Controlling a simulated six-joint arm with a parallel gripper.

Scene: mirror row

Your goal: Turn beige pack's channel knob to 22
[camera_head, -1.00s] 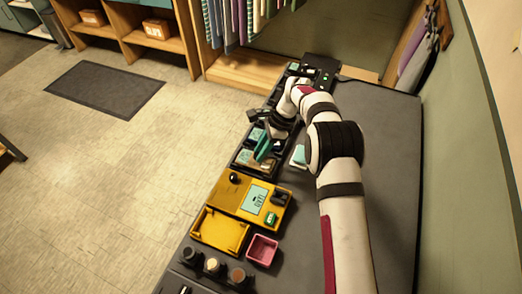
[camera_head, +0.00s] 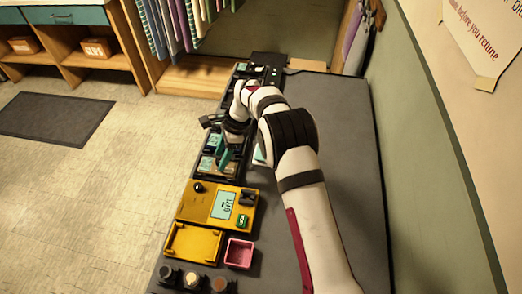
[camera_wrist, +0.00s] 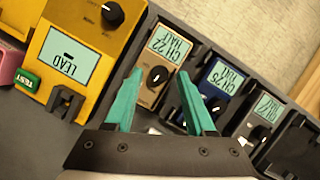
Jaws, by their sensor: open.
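The beige pack (camera_wrist: 160,62) stands in a dark rack in the wrist view. My gripper (camera_wrist: 159,74) is open, with one teal finger on each side of the knob in the picture. I see no contact, and cannot tell how high the tips are above the pack. In the head view my gripper (camera_head: 224,152) is over the rack, and its fingers and wrist hide much of the packs.
The yellow unit (camera_head: 190,212) with a LEAD screen lies nearer, beside a yellow tray (camera_head: 170,250) and a pink box (camera_head: 239,253). The grey bench (camera_head: 345,150) is clear at right.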

